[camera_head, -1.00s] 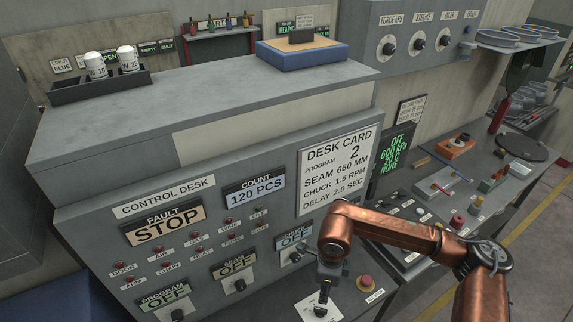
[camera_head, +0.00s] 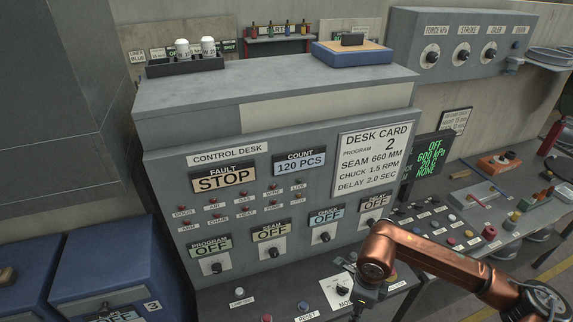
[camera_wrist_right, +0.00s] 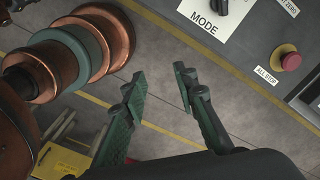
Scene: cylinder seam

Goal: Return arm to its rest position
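My right arm, copper coloured, comes in from the lower right in the head view. Its dark gripper (camera_head: 366,298) hangs low over the front ledge of the control desk (camera_head: 270,150), just right of the MODE knob (camera_head: 342,291). In the right wrist view the green fingers of this gripper (camera_wrist_right: 158,90) are spread apart with only floor between them. The MODE label (camera_wrist_right: 212,18) and the red ALL STOP button (camera_wrist_right: 290,61) lie beyond the fingers and apart from them. My left gripper is in neither view.
A grey panel (camera_head: 483,45) with dials stands at the back right. A side bench (camera_head: 475,207) with buttons and small parts extends right. Blue cabinets (camera_head: 105,265) stand at lower left. The wrist view shows floor (camera_wrist_right: 185,60) with yellow lines beside the desk.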

